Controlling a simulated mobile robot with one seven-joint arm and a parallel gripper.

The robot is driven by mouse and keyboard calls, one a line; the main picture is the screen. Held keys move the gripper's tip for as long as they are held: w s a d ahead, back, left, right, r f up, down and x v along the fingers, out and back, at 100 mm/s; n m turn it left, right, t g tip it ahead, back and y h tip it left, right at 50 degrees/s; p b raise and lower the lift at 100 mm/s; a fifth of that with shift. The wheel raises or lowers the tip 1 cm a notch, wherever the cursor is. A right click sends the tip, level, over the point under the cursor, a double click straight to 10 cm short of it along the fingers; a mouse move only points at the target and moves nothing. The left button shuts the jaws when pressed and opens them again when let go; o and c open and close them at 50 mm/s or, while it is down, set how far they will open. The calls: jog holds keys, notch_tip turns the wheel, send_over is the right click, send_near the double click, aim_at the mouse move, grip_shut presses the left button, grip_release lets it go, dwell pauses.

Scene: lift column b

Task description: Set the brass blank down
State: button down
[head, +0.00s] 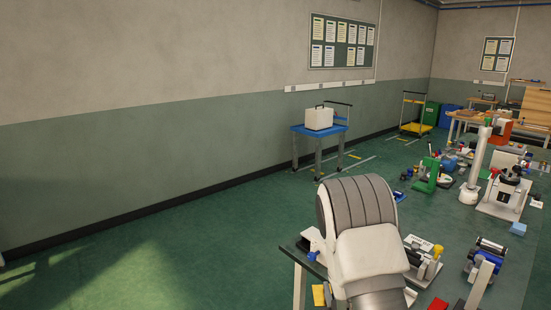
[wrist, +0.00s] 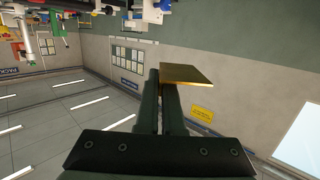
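The brass blank (wrist: 187,76) is a flat-faced golden block in the wrist view, at the tips of my gripper (wrist: 160,82). The two dark fingers are close together and shut on it. It sticks out mostly to the right of the fingers, and no surface shows touching it. In the head view my arm's pale, ribbed link fills the lower middle, and neither my gripper nor the blank can be seen there.
A blue-topped cart (head: 320,131) with a white case (head: 319,118) stands by the wall. Green floor (head: 190,250) is open at left. The wrist view appears upside down.

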jog(key=shift+r, duration=0.55)
jog(key=s+d+f+m+g+h+b, duration=0.2)
jog(key=d+b, duration=0.4)
jog(key=d, duration=0.5)
jog(key=s+d+f+m+g+h+b, duration=0.2)
jog(key=s+d+m+h+b, duration=0.2)
jog(key=d, duration=0.7)
jog(key=s+d+f+m+g+h+b, duration=0.1)
jog(key=s+d+f+m+h+b, duration=0.1)
jog(key=s+d+m+h+b, duration=0.2)
jog(key=s+d+h+b, duration=0.2)
jog(key=d+b, duration=0.2)
jog(key=d, duration=0.2)
jog(key=shift+d+f+g, duration=0.2)
jog(key=shift+d+g, duration=0.2)
